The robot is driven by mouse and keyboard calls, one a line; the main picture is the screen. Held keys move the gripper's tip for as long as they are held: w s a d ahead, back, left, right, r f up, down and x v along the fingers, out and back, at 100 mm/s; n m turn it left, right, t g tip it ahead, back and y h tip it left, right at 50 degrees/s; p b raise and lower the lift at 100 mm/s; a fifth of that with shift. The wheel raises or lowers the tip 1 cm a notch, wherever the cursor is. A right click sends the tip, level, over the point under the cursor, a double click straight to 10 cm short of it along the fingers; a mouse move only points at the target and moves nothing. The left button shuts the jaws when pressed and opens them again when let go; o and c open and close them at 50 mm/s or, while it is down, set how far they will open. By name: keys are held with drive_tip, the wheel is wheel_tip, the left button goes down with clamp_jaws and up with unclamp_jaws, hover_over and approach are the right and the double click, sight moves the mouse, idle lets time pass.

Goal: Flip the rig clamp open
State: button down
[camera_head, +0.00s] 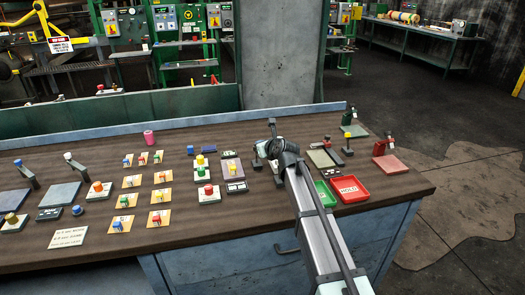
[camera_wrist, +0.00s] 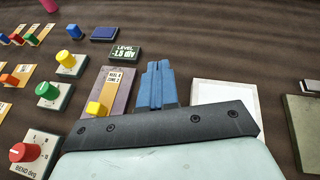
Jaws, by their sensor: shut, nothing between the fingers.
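No thing in view carries a readable rig clamp label, so I cannot tell for sure which one it is. Two clamp-like fixtures stand at the right end of the bench: a green one (camera_head: 354,130) at the back and a red one (camera_head: 384,146) nearer the front, with a pinkish plate before it. How their levers stand is too small to tell. My gripper (camera_wrist: 155,86) shows blue fingers, shut and empty, above the bench between a labelled purple panel (camera_wrist: 108,97) and a white plate (camera_wrist: 222,92).
A red tray (camera_head: 349,197) and a green tray (camera_head: 325,194) lie right of my arm. A yellow-topped post (camera_head: 348,134) stands behind them. Buttons and switches fill the bench left of my gripper. Two angled levers (camera_head: 26,174) (camera_head: 80,167) stand at the far left.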

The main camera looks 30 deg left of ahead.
drive_tip(key=shift+w+a+r, duration=0.15)
drive_tip(key=shift+w+a, duration=0.65)
drive_tip(key=s+d+r, duration=0.3)
drive_tip(key=d+r, duration=0.4)
drive_tip(key=r, duration=0.3)
drive_tip(key=shift+r, duration=0.25)
drive_tip(key=shift+d, duration=0.1)
idle(0.4)
